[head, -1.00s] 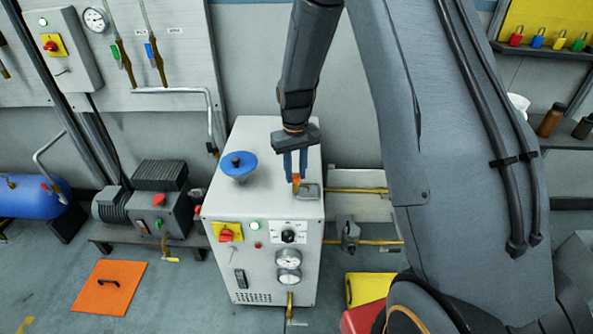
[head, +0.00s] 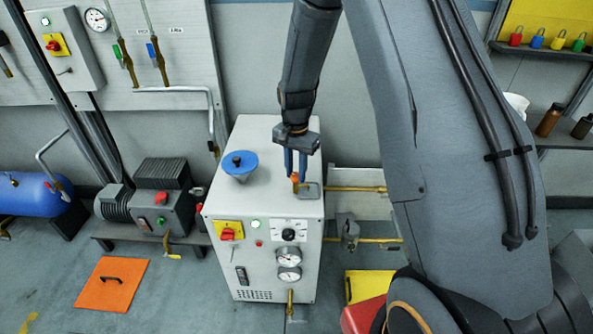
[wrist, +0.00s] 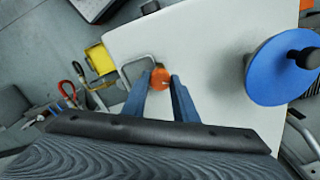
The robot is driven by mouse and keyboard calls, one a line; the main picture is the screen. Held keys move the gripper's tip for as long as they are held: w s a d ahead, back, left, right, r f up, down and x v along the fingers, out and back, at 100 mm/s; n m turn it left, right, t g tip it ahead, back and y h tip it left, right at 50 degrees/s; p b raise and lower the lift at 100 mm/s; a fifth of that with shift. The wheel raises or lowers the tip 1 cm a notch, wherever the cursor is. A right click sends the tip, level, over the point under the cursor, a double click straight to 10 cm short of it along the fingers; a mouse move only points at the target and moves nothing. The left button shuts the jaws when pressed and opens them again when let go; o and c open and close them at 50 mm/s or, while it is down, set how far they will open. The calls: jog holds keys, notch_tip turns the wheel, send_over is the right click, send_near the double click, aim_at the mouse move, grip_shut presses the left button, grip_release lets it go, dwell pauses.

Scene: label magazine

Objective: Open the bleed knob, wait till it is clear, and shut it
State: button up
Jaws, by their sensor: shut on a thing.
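The bleed knob is a small orange knob (head: 295,178) on top of the white machine cabinet (head: 262,206), near its right edge. It also shows in the wrist view (wrist: 160,77), between the fingertips. My gripper (head: 296,177) points down from above and is shut on the orange knob, with one blue-grey finger on each side. In the wrist view my gripper (wrist: 161,82) has its tips at the knob's sides. A small grey tray or bent tube (head: 309,190) sits beside the knob. I cannot make out any fluid.
A blue round cap with a dark handle (head: 239,165) stands on the cabinet's left side. The front has a red switch (head: 228,234), a black selector (head: 289,235) and gauges (head: 288,257). Brass pipes (head: 360,189) leave on the right. An orange floor plate (head: 112,283) lies left.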

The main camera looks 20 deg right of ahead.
aim_at(296, 175)
jog(key=m, duration=0.6)
jog(key=shift+m, duration=0.3)
jog(key=m, duration=0.5)
jog(key=shift+m+p, duration=0.3)
jog(key=shift+p, duration=0.05)
jog(key=o, duration=1.1)
jog(key=shift+c, duration=0.2)
jog(key=shift+r+b, duration=0.8)
jog(key=shift+r, duration=3.15)
jog(key=shift+s, duration=0.15)
